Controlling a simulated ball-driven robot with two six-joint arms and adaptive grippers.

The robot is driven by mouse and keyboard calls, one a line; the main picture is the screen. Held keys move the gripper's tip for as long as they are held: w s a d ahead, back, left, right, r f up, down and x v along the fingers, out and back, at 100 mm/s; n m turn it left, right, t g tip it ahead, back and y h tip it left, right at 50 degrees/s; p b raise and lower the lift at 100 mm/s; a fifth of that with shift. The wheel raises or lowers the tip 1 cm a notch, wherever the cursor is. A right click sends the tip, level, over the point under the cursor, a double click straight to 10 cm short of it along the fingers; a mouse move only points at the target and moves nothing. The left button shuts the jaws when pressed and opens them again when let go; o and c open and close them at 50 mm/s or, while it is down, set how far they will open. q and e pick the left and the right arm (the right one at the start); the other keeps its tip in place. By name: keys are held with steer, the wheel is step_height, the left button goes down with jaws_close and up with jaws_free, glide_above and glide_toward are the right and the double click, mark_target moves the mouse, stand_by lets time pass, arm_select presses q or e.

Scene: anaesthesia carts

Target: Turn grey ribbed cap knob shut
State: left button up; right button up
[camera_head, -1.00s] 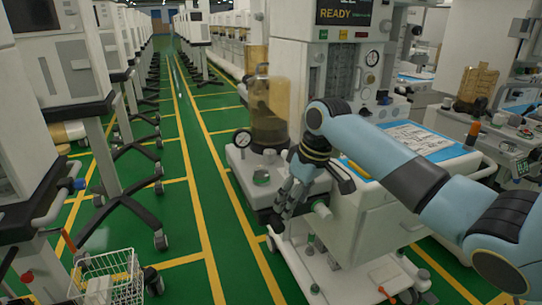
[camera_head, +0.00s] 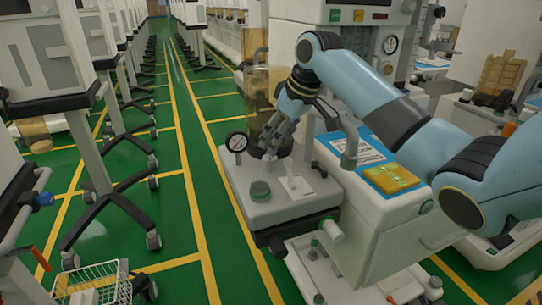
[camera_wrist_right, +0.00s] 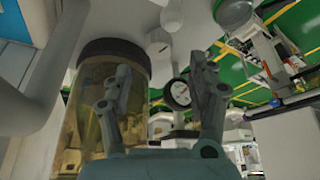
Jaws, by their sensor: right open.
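A round grey-green cap (camera_wrist_right: 232,12) at the top edge of the right wrist view looks like the same knob, partly cut off. My left gripper is out of view.
An amber jar (camera_head: 257,88) with a dark base is close behind my right gripper. A round gauge (camera_head: 237,141) stands left of it. A blue tray with a yellow pack (camera_head: 391,179) is at right.

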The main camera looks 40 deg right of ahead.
mark_target(271, 158)
steer(key=b+x, duration=0.1)
steer(key=x, duration=0.5)
steer(key=shift+f, duration=0.1)
steer(key=shift+w+f, duration=0.25)
steer(key=shift+f, duration=0.15)
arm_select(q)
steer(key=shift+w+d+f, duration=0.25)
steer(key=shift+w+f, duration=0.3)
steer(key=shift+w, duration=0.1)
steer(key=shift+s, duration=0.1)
arm_select(e)
steer(key=shift+c, duration=0.2)
